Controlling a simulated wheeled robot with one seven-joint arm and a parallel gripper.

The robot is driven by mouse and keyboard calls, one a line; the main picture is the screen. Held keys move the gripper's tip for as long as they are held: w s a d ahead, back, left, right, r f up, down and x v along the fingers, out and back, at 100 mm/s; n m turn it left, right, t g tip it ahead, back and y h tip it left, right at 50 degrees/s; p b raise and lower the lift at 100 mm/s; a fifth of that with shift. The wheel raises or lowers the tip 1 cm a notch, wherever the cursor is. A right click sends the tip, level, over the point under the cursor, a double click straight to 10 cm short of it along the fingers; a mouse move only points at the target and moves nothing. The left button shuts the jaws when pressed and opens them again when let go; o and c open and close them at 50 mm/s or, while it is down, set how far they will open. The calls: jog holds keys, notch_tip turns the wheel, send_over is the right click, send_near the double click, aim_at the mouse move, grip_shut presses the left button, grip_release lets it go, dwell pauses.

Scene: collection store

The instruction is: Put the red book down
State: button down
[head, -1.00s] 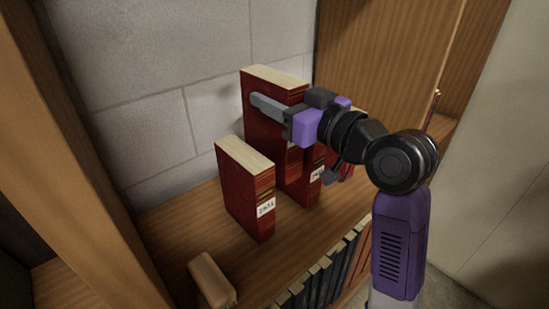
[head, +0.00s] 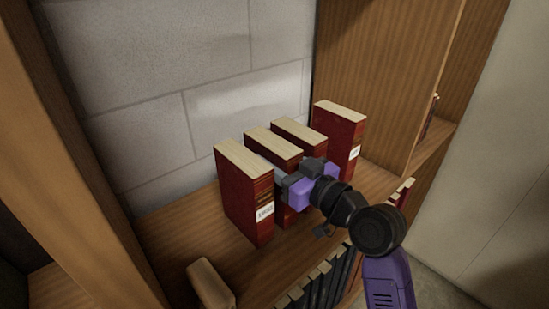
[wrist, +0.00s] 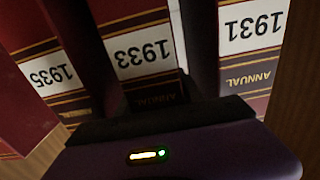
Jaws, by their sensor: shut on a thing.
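My gripper (head: 280,175) is shut on a red book (head: 273,141) with a cream top, the second from the left in a row on the shelf. It is upright, its top about level with its neighbours. Its bottom is at or very near the shelf board; I cannot tell if it touches. In the wrist view the held book (wrist: 143,52) carries a white label reading 1933, with a dark finger on each side.
A red book (head: 245,195) stands close on the left, and two more, one (head: 300,133) just behind and one (head: 340,120) further right. A tan block (head: 210,284) lies near the front left of the wooden shelf (head: 185,225). Dark books (head: 325,283) fill the shelf below.

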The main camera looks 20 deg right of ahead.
jog(key=shift+r, duration=0.1)
jog(key=c, duration=1)
grip_release()
jog(key=shift+f, duration=0.2)
jog(key=shift+c, duration=0.2)
jog(key=shift+r, duration=0.25)
jog(key=b+v, duration=0.2)
jog(key=v, duration=1)
jog(key=shift+f, duration=0.2)
